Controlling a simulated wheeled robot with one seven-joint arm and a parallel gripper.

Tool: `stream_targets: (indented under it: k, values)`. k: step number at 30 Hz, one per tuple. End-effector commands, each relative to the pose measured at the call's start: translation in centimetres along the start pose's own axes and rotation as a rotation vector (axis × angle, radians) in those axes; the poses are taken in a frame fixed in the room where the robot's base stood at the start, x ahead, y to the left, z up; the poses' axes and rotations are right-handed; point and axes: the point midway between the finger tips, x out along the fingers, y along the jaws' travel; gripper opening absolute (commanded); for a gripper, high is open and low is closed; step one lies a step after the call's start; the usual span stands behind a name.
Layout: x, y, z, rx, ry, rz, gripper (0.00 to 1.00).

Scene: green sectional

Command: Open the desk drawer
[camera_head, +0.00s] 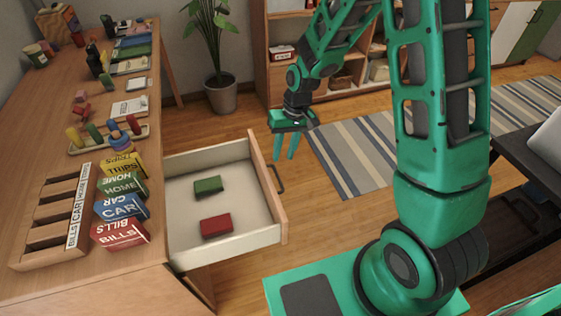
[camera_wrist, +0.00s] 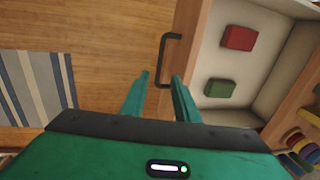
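The desk drawer (camera_head: 222,243) is pulled out from the wooden desk (camera_head: 70,130). Its inside is pale, and it holds a green block (camera_head: 208,186) and a red block (camera_head: 216,225). A dark handle (camera_head: 276,179) is on its wooden front, and the handle also shows in the wrist view (camera_wrist: 164,58). My gripper (camera_head: 285,146) is just beyond the drawer front, near its far corner. In the wrist view my gripper's two fingers (camera_wrist: 158,95) are apart with nothing held between them. The handle lies ahead of the fingertips, and I cannot tell whether they touch it.
The desktop carries labelled blocks (camera_head: 122,207), a wooden sorter (camera_head: 55,220) and several small items. A potted plant (camera_head: 221,97) and a shelf unit (camera_head: 275,75) stand at the back. A striped rug (camera_head: 375,150) lies on the floor. Open floor lies right of the drawer.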

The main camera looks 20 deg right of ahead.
Motion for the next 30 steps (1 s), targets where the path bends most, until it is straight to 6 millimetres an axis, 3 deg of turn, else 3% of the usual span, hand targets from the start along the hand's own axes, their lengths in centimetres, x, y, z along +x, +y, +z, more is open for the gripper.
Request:
stream_targets:
  k: [6, 23, 26, 30]
  values:
    - [-1.9, -0.1, -0.1, -0.001, 0.001, 0.000, 0.28]
    - [-2.2, 0.0, 0.0, 0.000, 0.001, 0.001, 0.28]
    - [-3.2, 0.9, 0.3, 0.013, 0.007, 0.013, 0.28]
    - [-6.8, 3.7, 1.9, 0.060, 0.021, 0.054, 0.28]
